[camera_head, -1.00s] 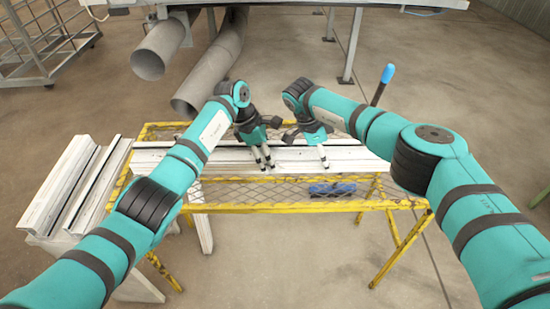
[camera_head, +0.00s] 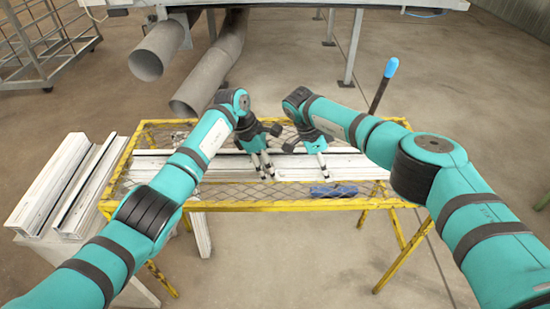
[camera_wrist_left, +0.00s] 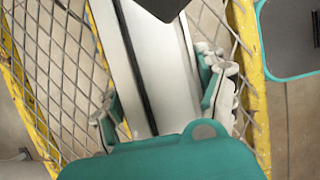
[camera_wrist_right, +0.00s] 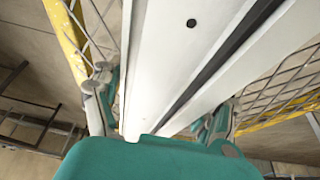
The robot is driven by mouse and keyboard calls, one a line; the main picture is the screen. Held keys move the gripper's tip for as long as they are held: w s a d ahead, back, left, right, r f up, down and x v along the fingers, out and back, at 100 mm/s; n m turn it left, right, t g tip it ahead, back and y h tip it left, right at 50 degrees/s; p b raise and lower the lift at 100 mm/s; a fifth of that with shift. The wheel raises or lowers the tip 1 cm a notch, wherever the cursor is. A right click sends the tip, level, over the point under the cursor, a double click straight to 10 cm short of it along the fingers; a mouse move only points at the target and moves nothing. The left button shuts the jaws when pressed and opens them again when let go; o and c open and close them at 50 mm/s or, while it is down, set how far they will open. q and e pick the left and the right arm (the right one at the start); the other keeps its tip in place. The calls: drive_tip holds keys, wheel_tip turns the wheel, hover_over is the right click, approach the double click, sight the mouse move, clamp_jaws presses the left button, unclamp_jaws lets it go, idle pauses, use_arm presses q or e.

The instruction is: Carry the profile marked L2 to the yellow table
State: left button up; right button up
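A long white profile with a dark groove (camera_head: 345,165) lies across the mesh top of the yellow table (camera_head: 230,206). No L2 mark is readable on it. My left gripper (camera_head: 265,170) is over its middle. In the left wrist view the fingers (camera_wrist_left: 165,105) stand on either side of the profile (camera_wrist_left: 165,70), spread with gaps beside it. My right gripper (camera_head: 321,170) is farther right along the same profile. In the right wrist view its fingers (camera_wrist_right: 158,112) also stand apart on both sides of the profile (camera_wrist_right: 165,55), which has a small dark hole.
Two more white profiles (camera_head: 50,185) lie on a stand left of the table. A blue object (camera_head: 333,190) lies on the mesh near the front edge. A blue-tipped dark lever (camera_head: 384,85) rises at the table's back right. Large grey pipes (camera_head: 165,50) lie behind.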

use_arm(q)
drive_tip(key=o, duration=0.4)
drive_tip(key=shift+s+r, duration=0.1)
drive_tip(key=shift+r, duration=0.05)
drive_tip(key=shift+c, duration=0.2)
use_arm(e)
drive_tip(key=o, duration=0.4)
drive_tip(key=shift+r, duration=0.15)
use_arm(q)
drive_tip(key=shift+a+r, duration=0.1)
drive_tip(key=shift+r, duration=0.05)
use_arm(e)
drive_tip(key=shift+r, duration=0.15)
use_arm(q)
drive_tip(key=v, duration=1.1)
drive_tip(key=shift+r, duration=0.3)
use_arm(e)
drive_tip(key=v, duration=1.1)
drive_tip(key=shift+a+r, duration=0.25)
drive_tip(key=shift+r, duration=0.05)
